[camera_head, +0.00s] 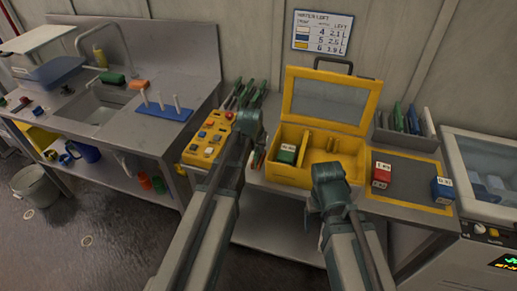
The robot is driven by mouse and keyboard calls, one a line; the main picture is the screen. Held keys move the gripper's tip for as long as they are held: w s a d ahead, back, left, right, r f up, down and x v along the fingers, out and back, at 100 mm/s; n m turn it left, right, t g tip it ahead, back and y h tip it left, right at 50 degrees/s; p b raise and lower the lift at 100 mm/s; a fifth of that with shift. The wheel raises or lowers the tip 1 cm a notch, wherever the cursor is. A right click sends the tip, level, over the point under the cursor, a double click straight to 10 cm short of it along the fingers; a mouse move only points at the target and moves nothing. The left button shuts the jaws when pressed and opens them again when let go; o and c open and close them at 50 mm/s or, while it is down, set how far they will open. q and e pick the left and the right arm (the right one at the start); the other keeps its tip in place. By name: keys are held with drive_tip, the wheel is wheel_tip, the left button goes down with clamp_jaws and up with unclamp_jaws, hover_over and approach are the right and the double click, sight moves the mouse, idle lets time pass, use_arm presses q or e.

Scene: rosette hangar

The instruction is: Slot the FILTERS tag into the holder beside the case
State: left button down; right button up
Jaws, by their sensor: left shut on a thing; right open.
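The yellow case (283,172) stands open on the bench, with its clear-windowed lid (324,98) raised. A green block (287,153) sits in its left compartment. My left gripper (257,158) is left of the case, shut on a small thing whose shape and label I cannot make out. My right gripper (322,207) is open in front of the case, its fingertips largely hidden by its own body. A grey rack (405,141) with several upright dark, green and blue pieces stands right of the case. No FILTERS lettering is readable, and I cannot tell which part is the tag holder.
A yellow button panel (207,140) lies left of my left gripper. A yellow-edged mat (410,178) at right bears a red block (381,175) and a blue block (441,190). A clear-lidded machine (483,170) bounds the right. A sink counter (125,120) stands at left.

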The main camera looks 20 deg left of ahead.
idle(0.4)
use_arm(q)
drive_tip(key=c, duration=0.7)
unclamp_jaws()
drive_tip(key=shift+c, duration=0.2)
drive_tip(key=o, duration=0.4)
wheel_tip(320, 180, up, 16)
drive_tip(key=p, duration=1.6)
